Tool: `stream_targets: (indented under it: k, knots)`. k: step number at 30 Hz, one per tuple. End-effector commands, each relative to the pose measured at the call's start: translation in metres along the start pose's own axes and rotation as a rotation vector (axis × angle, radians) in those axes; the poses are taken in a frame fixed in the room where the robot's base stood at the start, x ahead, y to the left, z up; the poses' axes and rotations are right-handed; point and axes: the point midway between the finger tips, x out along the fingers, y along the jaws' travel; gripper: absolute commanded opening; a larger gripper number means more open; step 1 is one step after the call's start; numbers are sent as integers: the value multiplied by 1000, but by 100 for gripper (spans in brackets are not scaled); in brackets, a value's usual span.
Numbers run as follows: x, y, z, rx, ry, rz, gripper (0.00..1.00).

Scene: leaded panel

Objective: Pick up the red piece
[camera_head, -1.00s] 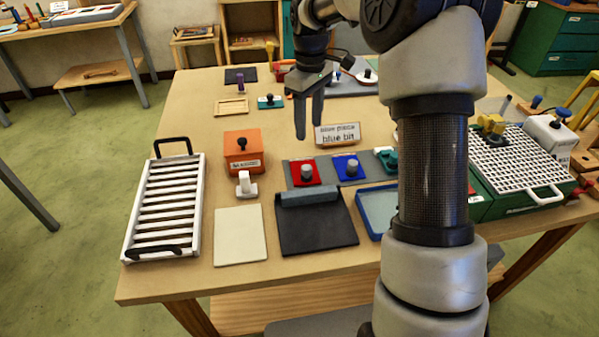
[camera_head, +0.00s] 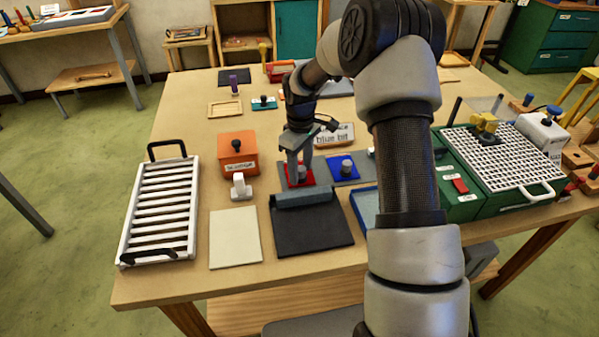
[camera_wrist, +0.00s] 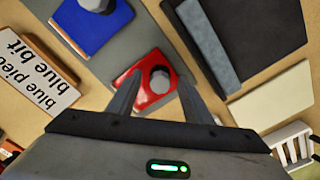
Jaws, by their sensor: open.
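The red piece (camera_head: 308,179) is a flat red square with a grey knob, lying on a grey strip (camera_head: 322,166) beside a blue piece (camera_head: 343,168). My gripper (camera_head: 300,176) is directly over the red piece, pointing down, and hides part of it. In the wrist view the red piece (camera_wrist: 145,98) shows between my two open fingers (camera_wrist: 155,95), with its grey knob (camera_wrist: 160,79) in the gap. I cannot tell whether the fingers touch the knob. The blue piece (camera_wrist: 93,30) is also in the wrist view.
A sign (camera_head: 334,136) reading "blue bit" stands behind the pieces. A black mat (camera_head: 312,230) with a raised grey bar lies in front. An orange box (camera_head: 238,152), a white rack (camera_head: 158,210) and a pale tile (camera_head: 234,238) are to the left. A green box with a white grid (camera_head: 505,160) is right.

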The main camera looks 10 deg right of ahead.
Motion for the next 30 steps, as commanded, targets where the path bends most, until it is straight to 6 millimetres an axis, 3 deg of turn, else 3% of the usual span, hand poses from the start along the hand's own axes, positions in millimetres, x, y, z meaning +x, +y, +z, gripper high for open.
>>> stream_targets:
  k: [10,17,25,30]
  knots:
    - [8,0,0,0,0,0,44]
    - [8,0,0,0,0,0,6]
    - [6,0,0,0,1,2,4]
    - [-14,1,-1,0,3,4,4]
